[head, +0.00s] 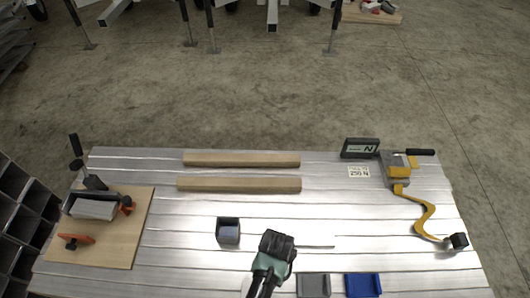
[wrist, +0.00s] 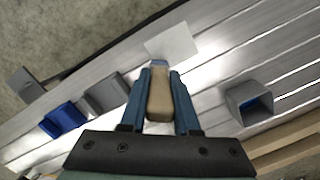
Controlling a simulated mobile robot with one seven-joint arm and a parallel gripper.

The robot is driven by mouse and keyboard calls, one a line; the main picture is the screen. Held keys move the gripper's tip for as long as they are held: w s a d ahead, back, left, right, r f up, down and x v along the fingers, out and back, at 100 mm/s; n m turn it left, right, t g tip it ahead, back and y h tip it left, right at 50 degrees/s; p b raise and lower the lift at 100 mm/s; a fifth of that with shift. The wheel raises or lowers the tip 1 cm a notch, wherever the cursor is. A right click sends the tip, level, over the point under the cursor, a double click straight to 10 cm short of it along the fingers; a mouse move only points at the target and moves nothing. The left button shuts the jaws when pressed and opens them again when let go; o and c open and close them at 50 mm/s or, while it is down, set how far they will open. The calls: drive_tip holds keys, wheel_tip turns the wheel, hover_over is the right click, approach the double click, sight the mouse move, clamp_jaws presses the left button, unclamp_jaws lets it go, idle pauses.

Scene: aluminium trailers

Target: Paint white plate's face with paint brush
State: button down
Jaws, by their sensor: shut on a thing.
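My gripper (head: 276,245) is low over the front middle of the metal bench, with dark fingers in the head view. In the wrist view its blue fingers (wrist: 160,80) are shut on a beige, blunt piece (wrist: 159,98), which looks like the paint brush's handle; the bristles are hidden. The white plate (wrist: 172,42) shows as a pale flat rectangle just beyond the fingertips. In the head view the plate (head: 316,241) lies right of my gripper and barely stands out from the bench. I cannot tell whether the brush touches it.
A dark box (head: 228,232) with something bluish inside stands left of my gripper. A grey tray (head: 313,285) and a blue tray (head: 362,286) are at the front right. Two wooden bars (head: 240,184) lie behind. A yellow-handled tool (head: 425,215) is at right, a clamped board (head: 125,250) at left.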

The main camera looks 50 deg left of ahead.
drive_tip(key=shift+w+d+r, duration=0.1)
drive_tip(key=shift+w+d, duration=0.15)
drive_tip(key=shift+w, duration=0.05)
drive_tip(key=shift+w+r+p, duration=0.1)
drive_tip(key=shift+r+p, duration=0.85)
drive_tip(key=shift+p, duration=0.2)
drive_tip(key=shift+a+r+p, duration=0.1)
drive_tip(key=shift+r+p, duration=0.6)
wheel_tip(320, 180, up, 4)
drive_tip(key=p, duration=0.4)
